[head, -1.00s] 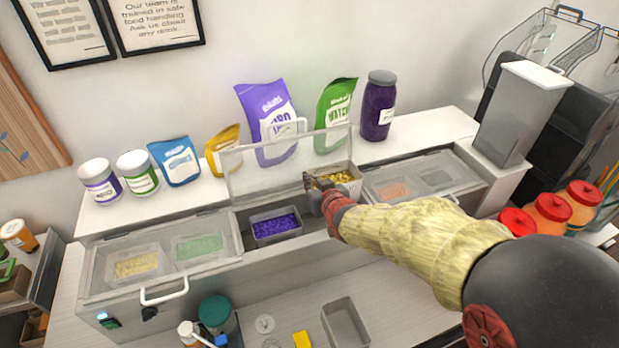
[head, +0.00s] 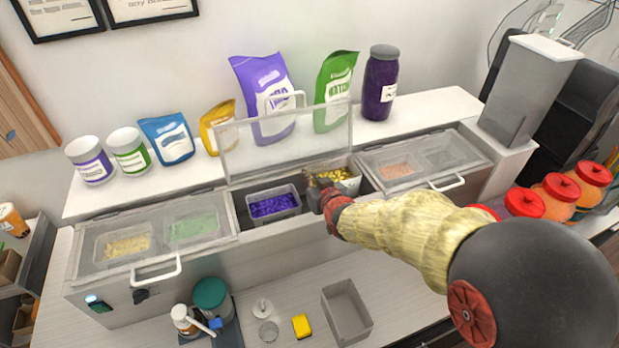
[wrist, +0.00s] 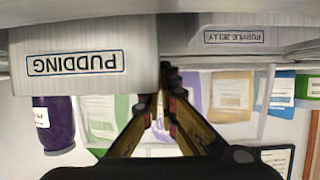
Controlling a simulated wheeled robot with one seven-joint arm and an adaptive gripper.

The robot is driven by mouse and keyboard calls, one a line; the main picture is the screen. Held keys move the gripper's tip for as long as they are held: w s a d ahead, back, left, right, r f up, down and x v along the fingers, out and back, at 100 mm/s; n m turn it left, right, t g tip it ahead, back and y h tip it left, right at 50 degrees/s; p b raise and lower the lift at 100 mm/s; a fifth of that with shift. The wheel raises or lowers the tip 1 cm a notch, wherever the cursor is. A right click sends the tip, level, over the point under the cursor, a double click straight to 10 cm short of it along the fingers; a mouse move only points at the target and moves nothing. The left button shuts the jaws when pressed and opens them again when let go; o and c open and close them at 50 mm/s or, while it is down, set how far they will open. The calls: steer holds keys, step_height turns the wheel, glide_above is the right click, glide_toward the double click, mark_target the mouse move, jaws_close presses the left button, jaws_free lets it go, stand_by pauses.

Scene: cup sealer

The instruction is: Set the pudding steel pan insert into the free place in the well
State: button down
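The pudding steel pan insert (head: 338,174) holds yellow food and is at the opened well, right of the purple jelly pan. Its PUDDING label shows upside down in the wrist view (wrist: 75,62). My gripper (head: 322,190) is at the left side of this pan, and its fingertips (wrist: 162,85) are closed together at the pan's side wall. In the wrist view the pudding pan is nearer and looks higher than the purple jelly pan (wrist: 235,38). I cannot tell whether its bottom rests in the well (head: 238,203). My gripper hides part of its front.
The clear lid (head: 285,142) stands raised behind the well. The purple jelly pan (head: 273,205) sits in the well. Closed lids cover the left section (head: 150,245) and right section (head: 420,160). An empty steel pan (head: 346,312) stands on the counter in front.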

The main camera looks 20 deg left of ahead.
steer(key=shift+f+b, duration=2.05)
steer(key=shift+f, duration=0.3)
steer(key=shift+f+b, duration=0.15)
steer(key=shift+b, duration=0.55)
steer(key=c, duration=2.3)
jaws_free()
steer(key=shift+s, duration=0.1)
steer(key=o, duration=0.3)
steer(key=shift+f, duration=0.1)
steer(key=shift+o, duration=0.2)
steer(key=shift+f, duration=0.15)
steer(key=v, duration=1.2)
steer(key=shift+d, duration=0.1)
steer(key=shift+d, duration=0.1)
